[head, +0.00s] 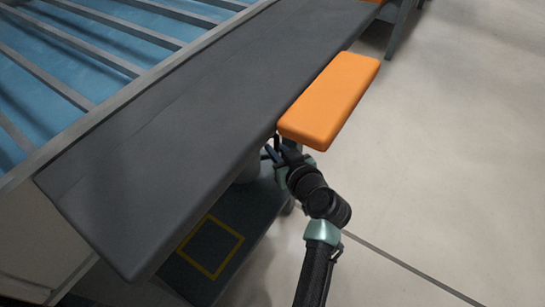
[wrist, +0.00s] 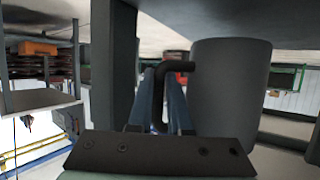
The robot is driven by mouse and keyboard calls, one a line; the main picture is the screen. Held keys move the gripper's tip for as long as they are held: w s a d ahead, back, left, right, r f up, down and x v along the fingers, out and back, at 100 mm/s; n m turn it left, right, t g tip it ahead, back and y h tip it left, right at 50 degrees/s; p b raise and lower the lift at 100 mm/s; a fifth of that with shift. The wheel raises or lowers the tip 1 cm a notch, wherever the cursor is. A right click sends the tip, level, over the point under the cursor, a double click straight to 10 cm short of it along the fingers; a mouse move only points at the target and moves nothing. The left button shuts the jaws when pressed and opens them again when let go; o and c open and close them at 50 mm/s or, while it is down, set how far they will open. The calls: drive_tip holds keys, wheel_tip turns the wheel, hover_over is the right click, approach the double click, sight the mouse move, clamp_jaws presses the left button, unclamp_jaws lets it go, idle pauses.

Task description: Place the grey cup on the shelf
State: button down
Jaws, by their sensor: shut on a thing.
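The grey cup (wrist: 230,90) fills the right of the wrist view, with its dark handle between the two blue fingers of my gripper (wrist: 160,85). My gripper is shut on that handle. In the head view, my gripper (head: 271,150) reaches in under the edge of the dark tabletop. Only a small grey part of the cup (head: 248,173) shows there; the tabletop hides the rest. A low dark shelf (head: 252,212) lies beneath the tabletop, with a yellow square outline (head: 211,247) on it. I cannot tell whether the cup touches the shelf.
The dark tabletop (head: 170,120) overhangs the shelf and my gripper. An orange padded block (head: 330,98) sticks out from its right edge, just above my arm. A dark upright post (wrist: 119,70) stands left of the fingers in the wrist view. The floor at right is clear.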

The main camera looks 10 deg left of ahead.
drive_tip(key=shift+w+a, duration=0.4)
drive_tip(key=shift+w, duration=0.05)
drive_tip(key=f+b, duration=0.3)
drive_tip(key=shift+w+a+f, duration=0.15)
drive_tip(key=shift+w+f, duration=0.1)
drive_tip(key=shift+f, duration=0.05)
drive_tip(key=shift+r, duration=0.1)
drive_tip(key=c, duration=1.3)
unclamp_jaws()
drive_tip(key=shift+f+b, duration=0.2)
drive_tip(key=shift+b, duration=0.15)
drive_tip(key=o, duration=0.5)
drive_tip(key=shift+c, duration=0.2)
drive_tip(key=shift+r, duration=0.15)
